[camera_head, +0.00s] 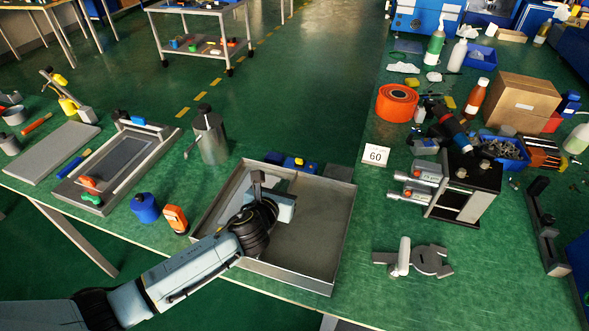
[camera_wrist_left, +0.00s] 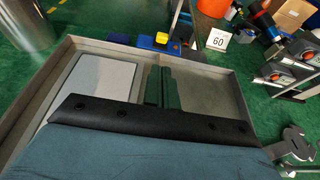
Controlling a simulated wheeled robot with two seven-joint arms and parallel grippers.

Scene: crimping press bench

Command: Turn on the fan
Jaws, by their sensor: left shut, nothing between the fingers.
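I cannot make out a fan with certainty in either view. A small blue box with a yellow part (camera_head: 300,164) sits just behind the far wall of a grey metal tray (camera_head: 342,225). The blue box also shows in the left wrist view (camera_wrist_left: 168,43), beyond the fingers. My left gripper (camera_head: 258,178) is over the tray, near its far left part, and is shut and empty. In the left wrist view its closed fingers (camera_wrist_left: 158,76) point toward the far wall and the blue box, apart from the box. My right gripper is not in view.
A silver canister (camera_head: 208,138) stands behind the tray at left. A blue container (camera_head: 145,208) and an orange device (camera_head: 175,219) stand left of it. A "60" card (camera_head: 375,156), a press-like machine (camera_head: 467,185) and a grey tool (camera_head: 415,260) are to the right.

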